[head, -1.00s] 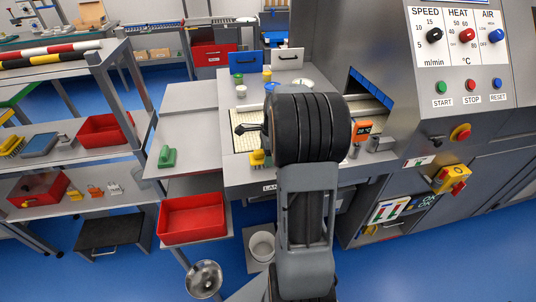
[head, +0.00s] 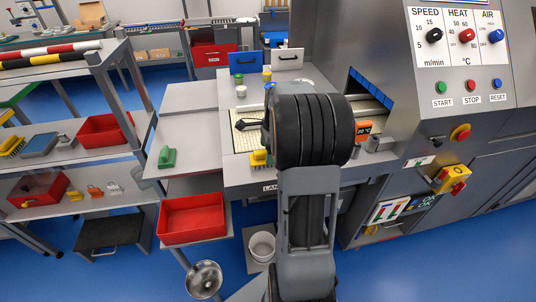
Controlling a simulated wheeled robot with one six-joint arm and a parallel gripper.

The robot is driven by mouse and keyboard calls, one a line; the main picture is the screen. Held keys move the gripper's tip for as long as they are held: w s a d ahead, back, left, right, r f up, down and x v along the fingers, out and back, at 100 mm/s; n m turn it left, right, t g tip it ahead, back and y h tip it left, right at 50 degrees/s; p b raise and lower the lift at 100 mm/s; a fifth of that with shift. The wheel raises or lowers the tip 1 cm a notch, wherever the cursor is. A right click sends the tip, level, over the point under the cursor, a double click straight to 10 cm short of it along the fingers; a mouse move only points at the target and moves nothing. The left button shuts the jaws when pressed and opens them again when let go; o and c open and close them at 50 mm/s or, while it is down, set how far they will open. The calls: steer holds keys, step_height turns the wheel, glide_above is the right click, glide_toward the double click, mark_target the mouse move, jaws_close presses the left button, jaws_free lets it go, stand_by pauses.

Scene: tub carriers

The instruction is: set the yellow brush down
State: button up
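A yellow brush (head: 259,158) is low on the metal worktop (head: 240,174), at the near edge of a cream mat (head: 241,143). My arm hides its right part. Another yellow brush-like thing (head: 12,146) lies on the left shelf. My gripper (head: 243,124) shows as a small dark shape poking out left of my arm, above the mat and farther back than the near yellow brush. I see nothing yellow at its tips. The gap between its fingers is too small to read.
A green brush-like thing (head: 167,157) lies on the grey side table (head: 195,140). A red tub (head: 193,218) sits below it. Blue (head: 244,62) and white (head: 287,60) panels stand behind the worktop. The machine (head: 375,60) closes off the right side.

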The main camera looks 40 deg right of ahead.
steer(key=r, duration=0.2)
steer(key=d+r, duration=0.1)
steer(key=r, duration=0.5)
steer(key=shift+s+d+r, duration=0.15)
steer(key=shift+s+r, duration=0.1)
steer(key=shift+r, duration=0.3)
steer(key=s+a+f+n+t, duration=0.1)
steer(key=s+a+n, duration=0.5)
steer(key=a+n, duration=0.5)
steer(key=s+a+f+n+t+h, duration=0.1)
steer(key=s+a+f+n+t, duration=0.1)
steer(key=s+a+n, duration=0.4)
steer(key=a+n, duration=0.5)
steer(key=n, duration=0.1)
steer(key=shift+f+h, duration=0.3)
steer(key=shift+a, duration=0.1)
